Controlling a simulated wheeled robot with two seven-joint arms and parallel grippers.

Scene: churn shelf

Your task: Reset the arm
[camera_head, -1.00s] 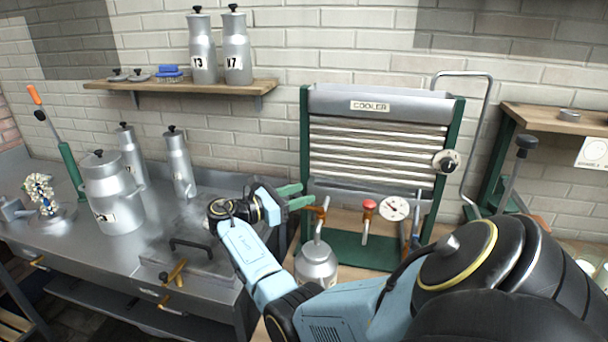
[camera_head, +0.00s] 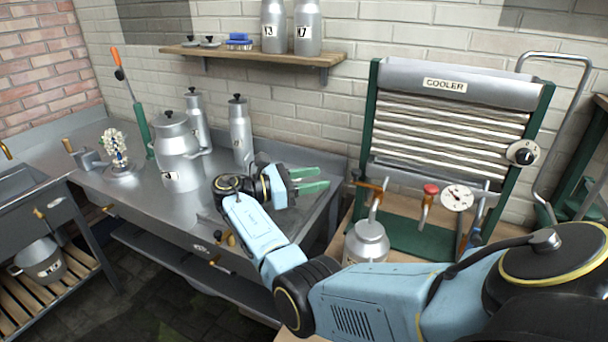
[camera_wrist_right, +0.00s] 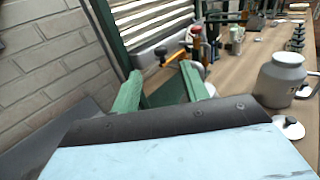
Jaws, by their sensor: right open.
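My right gripper (camera_head: 312,181) has green fingers and is open and empty. In the head view it hangs over the right end of the steel counter (camera_head: 115,213), left of the cooler (camera_head: 455,105). In the right wrist view its two fingers (camera_wrist_right: 165,92) stand apart with nothing between them, and the cooler's green frame and an orange-handled tap lie beyond. My right arm, light blue and black, crosses the lower right of the head view. My left gripper is not in view.
A metal can (camera_head: 367,243) stands by the cooler, close to my right forearm. A large churn (camera_head: 178,155) and two slimmer ones stand on the counter. A wall shelf (camera_head: 255,54) holds two churns. A sink (camera_head: 20,190) is at far left.

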